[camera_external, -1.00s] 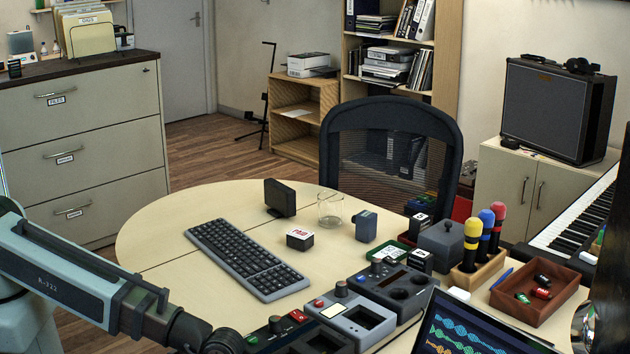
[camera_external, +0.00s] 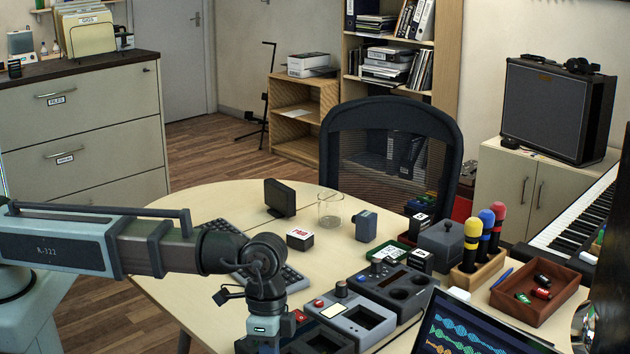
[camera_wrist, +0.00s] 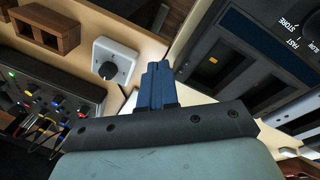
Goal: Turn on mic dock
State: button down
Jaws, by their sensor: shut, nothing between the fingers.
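Several dock-like units stand along the front of the desk; I cannot tell for certain which is the mic dock. A grey unit (camera_external: 350,318) has a red button, a knob and a recess. A black unit (camera_external: 318,340) at the front is partly hidden by my arm. In the wrist view, a black unit (camera_wrist: 262,62) with slots and the words "FAST" and "STORE" is at the upper right. My gripper (camera_wrist: 155,68) is shut and empty, its blue fingers beside that unit. Its fingertips are hidden in the external view.
A white box with a black knob (camera_wrist: 112,62) and a mixer with cables (camera_wrist: 45,105) are left in the wrist view. A keyboard (camera_external: 285,280), laptop (camera_external: 470,330), microphone holder (camera_external: 478,270) and wooden tray (camera_external: 538,308) crowd the desk. The desk's far left is clear.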

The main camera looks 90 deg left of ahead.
jog(key=w+a+r+n+t+y, duration=0.15)
jog(key=w+a+r+n, duration=0.45)
jog(key=w+a, duration=0.6)
notch_tip(320, 180, up, 8)
jog(key=n+g+y, duration=0.2)
jog(key=n+g, duration=0.1)
jog(key=n, duration=0.2)
send_over(386, 257)
jog(key=w+d, duration=0.2)
jog(key=shift+s+a+r+h, duration=0.1)
jog(key=shift+s+a+h, duration=0.1)
jog(key=shift+a+h, duration=0.05)
jog(key=f, duration=0.9)
jog(key=s+a+f, duration=0.1)
jog(key=f, duration=0.4)
jog(key=shift+s+a, duration=0.1)
jog(key=shift+t, duration=0.25)
